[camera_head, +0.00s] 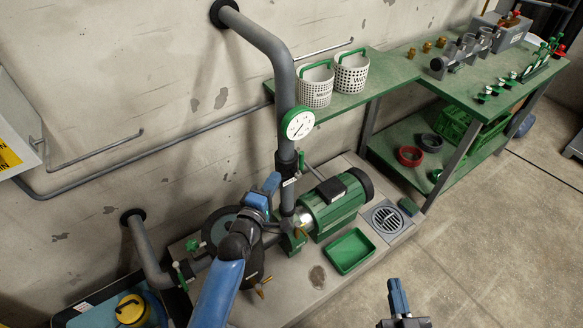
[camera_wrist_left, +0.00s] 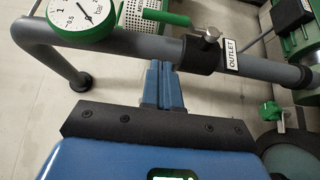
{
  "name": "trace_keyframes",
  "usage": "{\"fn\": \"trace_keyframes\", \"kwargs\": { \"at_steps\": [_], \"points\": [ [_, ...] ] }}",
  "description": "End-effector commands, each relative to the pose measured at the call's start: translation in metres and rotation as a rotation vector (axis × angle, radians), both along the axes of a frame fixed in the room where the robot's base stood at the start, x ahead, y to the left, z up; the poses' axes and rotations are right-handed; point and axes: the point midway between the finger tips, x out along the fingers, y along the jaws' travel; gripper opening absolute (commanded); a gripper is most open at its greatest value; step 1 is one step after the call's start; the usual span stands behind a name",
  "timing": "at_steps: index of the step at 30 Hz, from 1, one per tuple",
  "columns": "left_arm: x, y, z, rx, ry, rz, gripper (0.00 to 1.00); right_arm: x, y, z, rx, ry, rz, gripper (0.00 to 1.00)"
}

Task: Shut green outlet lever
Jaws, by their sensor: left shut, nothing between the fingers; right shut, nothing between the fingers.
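The green outlet lever (camera_head: 301,160) is on the upright grey pipe, below the round gauge (camera_head: 298,124). In the left wrist view the lever (camera_wrist_left: 166,17) lies roughly along the pipe, beside a metal stem and the OUTLET label (camera_wrist_left: 232,56). My left gripper (camera_head: 272,182) is shut and empty, left of the pipe and a little below the lever. Its blue fingers (camera_wrist_left: 163,70) point toward the pipe in the wrist view, and the lever appears beyond them, apart. My right gripper (camera_head: 396,284) is shut and empty over the floor at the lower right.
A green pump motor (camera_head: 334,203) and a green tray (camera_head: 350,251) sit right of the pipe on the plinth. A green bench (camera_head: 395,75) with baskets and fittings stands behind. Another small green handle (camera_head: 192,246) is at the lower left.

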Motion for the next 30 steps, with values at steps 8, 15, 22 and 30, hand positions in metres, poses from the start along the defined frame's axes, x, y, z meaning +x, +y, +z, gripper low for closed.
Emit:
{"fn": "trace_keyframes", "kwargs": {
  "at_steps": [8,15,22,30],
  "points": [
    [0.037,-0.028,0.004,0.003,0.002,-0.002,0.0,0.0,0.0,0.015,0.0,0.0,0.0,0.0],
    [0.043,-0.042,0.0,0.0,0.001,0.001,0.0,0.0,0.0,0.016,0.0,0.0,0.0,0.0],
    [0.045,-0.048,0.0,0.0,0.0,0.0,0.0,0.0,0.0,0.017,0.0,0.0,0.0,0.0],
    [0.045,-0.05,0.0,0.001,0.0,0.0,0.0,0.0,0.0,0.017,0.0,0.0,0.0,0.0]
  ]
}}
